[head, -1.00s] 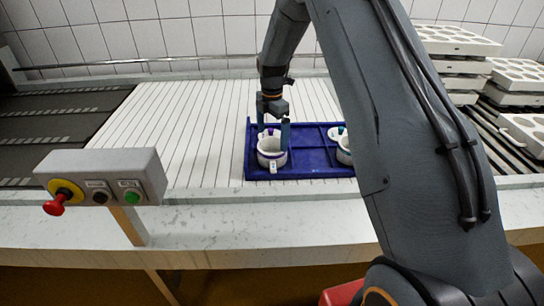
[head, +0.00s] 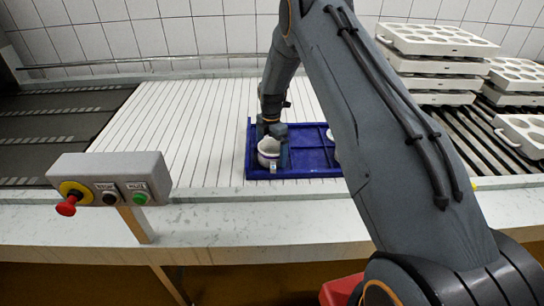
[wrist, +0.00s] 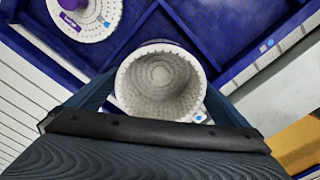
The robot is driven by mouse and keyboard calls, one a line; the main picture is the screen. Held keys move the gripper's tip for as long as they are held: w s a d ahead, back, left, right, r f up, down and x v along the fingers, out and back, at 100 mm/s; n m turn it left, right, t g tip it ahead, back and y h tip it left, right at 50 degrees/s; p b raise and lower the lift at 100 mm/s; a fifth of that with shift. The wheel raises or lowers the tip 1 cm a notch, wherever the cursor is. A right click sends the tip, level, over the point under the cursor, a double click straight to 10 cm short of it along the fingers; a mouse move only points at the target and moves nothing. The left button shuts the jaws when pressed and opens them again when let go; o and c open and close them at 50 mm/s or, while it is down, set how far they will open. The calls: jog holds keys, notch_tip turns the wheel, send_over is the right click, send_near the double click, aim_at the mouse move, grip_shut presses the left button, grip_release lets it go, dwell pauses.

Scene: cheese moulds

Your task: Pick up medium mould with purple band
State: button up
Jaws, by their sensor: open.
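The white mould with a purple band (wrist: 160,82) stands open side up in the blue divided tray. Its dotted inside faces the wrist camera, and a little purple shows at its far rim. In the head view the mould (head: 268,152) is at the tray's left front, partly covered by my gripper (head: 273,137). In the wrist view my gripper (wrist: 162,95) is open, with one finger on each side of the mould. Whether the fingers touch its wall cannot be told.
The blue tray (head: 310,173) has low walls and dividers. A white perforated disc with a purple knob (wrist: 85,18) lies in another compartment. A second white mould (head: 335,154) is mostly hidden behind my arm. A control box (head: 110,178) stands front left; stacked white mould blocks (head: 437,68) stand right.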

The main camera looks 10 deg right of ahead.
jog(key=c, duration=0.9)
jog(key=shift+c, duration=0.4)
jog(key=shift+r, duration=0.15)
